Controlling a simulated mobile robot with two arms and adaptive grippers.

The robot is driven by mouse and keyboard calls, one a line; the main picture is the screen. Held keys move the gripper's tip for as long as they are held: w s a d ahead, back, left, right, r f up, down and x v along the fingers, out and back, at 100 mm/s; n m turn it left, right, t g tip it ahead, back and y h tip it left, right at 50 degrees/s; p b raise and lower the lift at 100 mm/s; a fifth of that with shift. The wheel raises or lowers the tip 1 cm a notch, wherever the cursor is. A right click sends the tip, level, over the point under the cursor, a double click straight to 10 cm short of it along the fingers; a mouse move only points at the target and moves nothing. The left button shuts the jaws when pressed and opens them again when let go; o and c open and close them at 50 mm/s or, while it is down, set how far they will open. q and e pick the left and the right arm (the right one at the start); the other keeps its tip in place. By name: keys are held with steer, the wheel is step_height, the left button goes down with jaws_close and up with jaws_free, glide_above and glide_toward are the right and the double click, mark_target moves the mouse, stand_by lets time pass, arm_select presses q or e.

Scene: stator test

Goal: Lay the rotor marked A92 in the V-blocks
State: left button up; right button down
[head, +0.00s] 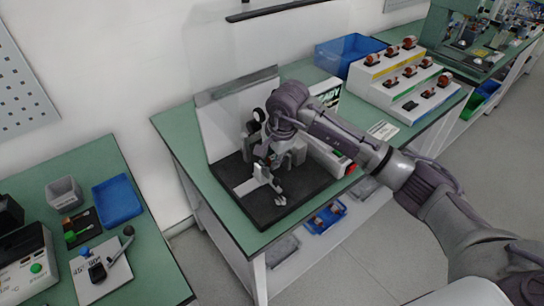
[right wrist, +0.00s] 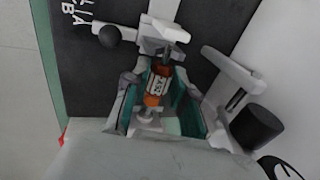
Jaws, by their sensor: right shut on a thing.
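My right gripper (head: 268,152) is low over the black base plate (head: 281,207) of the test stand, coming in from the right. In the right wrist view its fingers (right wrist: 160,98) are shut on a rotor (right wrist: 157,84) with copper-orange windings and a white label, which seems to read A92. The rotor's shaft points to a pale V-block (right wrist: 164,30) at the top of that view; another pale support (right wrist: 147,115) shows at its lower end. I cannot tell whether the shaft touches them. In the head view the gripper hides the rotor. My left gripper is not in view.
A stepped white rack (head: 372,88) with several rotors and a blue bin (head: 342,52) stand at the back right. The stand's upright plate (head: 215,127) rises behind the gripper. A dark round knob (right wrist: 257,124) is close to the right finger. A second bench is at left.

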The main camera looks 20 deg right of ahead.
steer(key=shift+f+b, duration=0.25)
steer(key=shift+b, duration=0.1)
stand_by(0.4)
steer(key=c, duration=0.9)
jaws_free()
steer(key=shift+o, duration=0.2)
steer(key=v, duration=1.2)
